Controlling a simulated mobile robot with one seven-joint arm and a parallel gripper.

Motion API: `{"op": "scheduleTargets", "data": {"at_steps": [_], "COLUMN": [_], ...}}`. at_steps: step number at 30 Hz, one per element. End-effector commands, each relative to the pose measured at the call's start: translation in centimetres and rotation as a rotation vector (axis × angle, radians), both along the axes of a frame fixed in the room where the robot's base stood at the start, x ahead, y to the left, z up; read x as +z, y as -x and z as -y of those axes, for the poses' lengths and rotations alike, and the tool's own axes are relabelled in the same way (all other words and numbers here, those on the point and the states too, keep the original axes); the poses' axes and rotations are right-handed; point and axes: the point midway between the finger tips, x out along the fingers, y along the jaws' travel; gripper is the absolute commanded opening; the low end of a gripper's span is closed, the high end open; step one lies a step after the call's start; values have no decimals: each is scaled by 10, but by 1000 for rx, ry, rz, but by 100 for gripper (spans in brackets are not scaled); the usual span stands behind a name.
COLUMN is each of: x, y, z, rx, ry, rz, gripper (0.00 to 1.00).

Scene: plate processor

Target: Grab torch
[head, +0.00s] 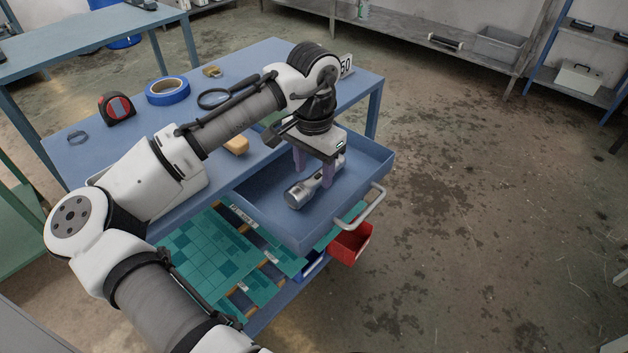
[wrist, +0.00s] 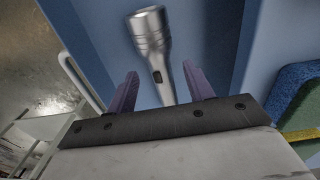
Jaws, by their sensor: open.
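The torch is a silver metal flashlight (head: 300,192) lying in the open blue drawer (head: 263,213) of the workbench. My gripper (head: 313,175) is over the drawer with its purple fingers pointing down, one on each side of the torch's handle in the picture. In the wrist view the torch (wrist: 152,45) lies with its head away from me, and its handle with a dark switch runs between the open fingers of my gripper (wrist: 160,92). I cannot tell whether the fingers touch the torch. Part of the handle is hidden behind my gripper in the head view.
The drawer walls stand close around my gripper, with a metal handle (head: 362,207) at the front. On the blue bench top are a tape measure (head: 117,107), blue tape (head: 168,91) and a magnifying glass (head: 213,98). A red bin (head: 350,243) sits below the drawer.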

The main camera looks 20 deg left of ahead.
Motion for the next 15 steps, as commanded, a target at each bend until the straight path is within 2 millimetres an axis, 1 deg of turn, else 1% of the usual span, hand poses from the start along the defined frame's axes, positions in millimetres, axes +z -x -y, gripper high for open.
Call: {"op": "scheduleTargets", "data": {"at_steps": [1,3,6,13,14,15], "x": [-8,-17,-24,-25,-25,-25], "y": [0,0,0,-1,-1,-1], "z": [0,1,1,1,1,1], "rx": [0,0,1,1,1,1], "ry": [-2,-1,0,0,0,0], "rz": [-2,-2,0,0,0,0], "gripper": [52,52,52,52,49,44]}}
